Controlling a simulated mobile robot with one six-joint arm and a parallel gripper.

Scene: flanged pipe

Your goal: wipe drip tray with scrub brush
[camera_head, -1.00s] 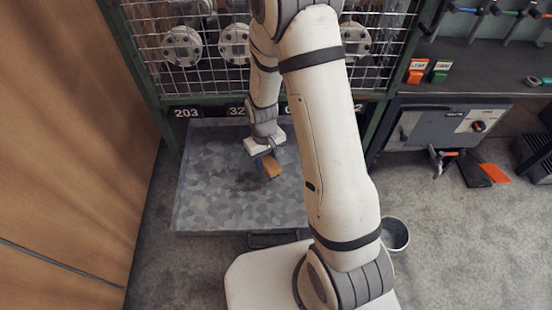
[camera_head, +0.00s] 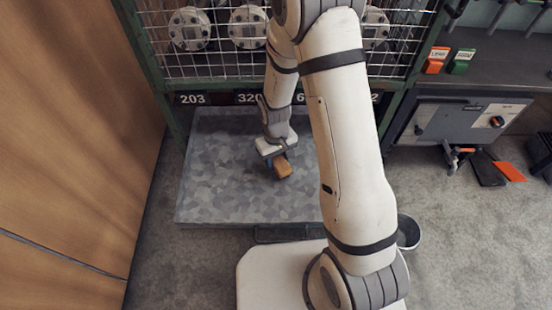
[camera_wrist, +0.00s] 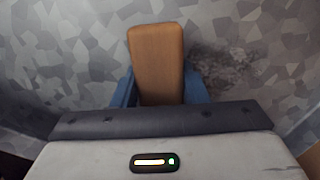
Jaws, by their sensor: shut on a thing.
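The drip tray (camera_head: 215,190) is a wide grey metal tray with a mottled surface, on the floor below the mesh cage. My gripper (camera_head: 276,160) is over the tray's middle, shut on the scrub brush (camera_head: 283,168), which has an orange-brown wooden back. In the wrist view the brush (camera_wrist: 157,62) sits between the blue fingers (camera_wrist: 160,90) and points away from the palm. Its bristles are hidden beneath it, so I cannot tell if they touch the tray. A dark, speckled dirty patch (camera_wrist: 226,68) lies on the tray just right of the brush in the wrist view.
The mesh cage (camera_head: 215,60) with flanged pipes stands behind the tray. A wooden panel (camera_head: 70,140) borders the left. A metal bucket (camera_head: 408,232) stands at the right, partly behind my arm. A grey cabinet (camera_head: 455,122) and an orange-and-black object (camera_head: 508,171) are further right.

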